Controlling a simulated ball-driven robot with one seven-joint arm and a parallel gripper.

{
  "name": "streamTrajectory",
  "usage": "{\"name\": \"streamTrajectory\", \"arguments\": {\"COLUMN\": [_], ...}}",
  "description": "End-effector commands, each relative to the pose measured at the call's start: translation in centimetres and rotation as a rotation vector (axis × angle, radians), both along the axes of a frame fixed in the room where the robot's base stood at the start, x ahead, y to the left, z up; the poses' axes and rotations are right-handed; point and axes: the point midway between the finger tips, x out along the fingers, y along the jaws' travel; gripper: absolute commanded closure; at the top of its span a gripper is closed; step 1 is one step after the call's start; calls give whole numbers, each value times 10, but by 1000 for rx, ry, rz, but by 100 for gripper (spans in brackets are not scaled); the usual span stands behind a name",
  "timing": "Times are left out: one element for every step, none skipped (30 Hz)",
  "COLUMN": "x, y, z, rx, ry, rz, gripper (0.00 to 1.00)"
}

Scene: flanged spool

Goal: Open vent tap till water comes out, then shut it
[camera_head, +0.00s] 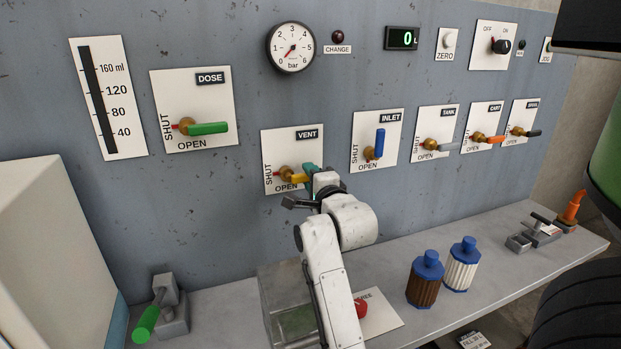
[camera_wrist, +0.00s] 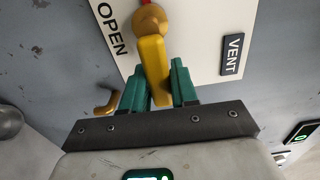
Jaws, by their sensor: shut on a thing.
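The vent tap's yellow handle (camera_head: 297,178) sits on a white plate marked VENT (camera_head: 309,134), low on the grey panel. In the head view it points right, roughly level, just above the word OPEN. My gripper (camera_head: 309,170) is at its free end. In the wrist view my gripper (camera_wrist: 159,68) has its teal fingers on either side of the yellow handle (camera_wrist: 153,68), shut on it. The brass hub (camera_wrist: 150,19) shows beyond the fingertips. A curved brass piece (camera_wrist: 106,104) shows left of the fingers. I see no water.
The dose tap (camera_head: 207,128) is up and left, the inlet tap (camera_head: 379,144) to the right. A clear tank (camera_head: 283,290) stands below my arm. Brown (camera_head: 425,280) and white (camera_head: 460,266) blue-capped cartridges stand on the shelf. The pressure gauge (camera_head: 291,47) is above.

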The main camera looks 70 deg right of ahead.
Motion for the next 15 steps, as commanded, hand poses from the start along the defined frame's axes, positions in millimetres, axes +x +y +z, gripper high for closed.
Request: {"name": "streamTrajectory", "arguments": {"x": [-1,-1,-1,-1,-1,-1,-1,-1,-1,-1,-1,-1,-1,-1,-1], "y": [-1,-1,-1,-1,-1,-1,-1,-1,-1,-1,-1,-1,-1,-1,-1], "z": [-2,-2,-3,-3,-3,-3,-3,-3,-3,-3,-3,-3,-2,-2,-2], "rx": [7,7,7,7,7,7,7,7,7,7,7,7,6,6,5], "ry": [1,1,1,1,1,1,1,1,1,1,1,2,1,1,0], "rz": [-1,-1,-1,-1,-1,-1,-1,-1,-1,-1,-1,-1,-1,-1,-1], "gripper": [100,100,100,100,100,100,100,100,69,66,63,60,57,54,51]}}
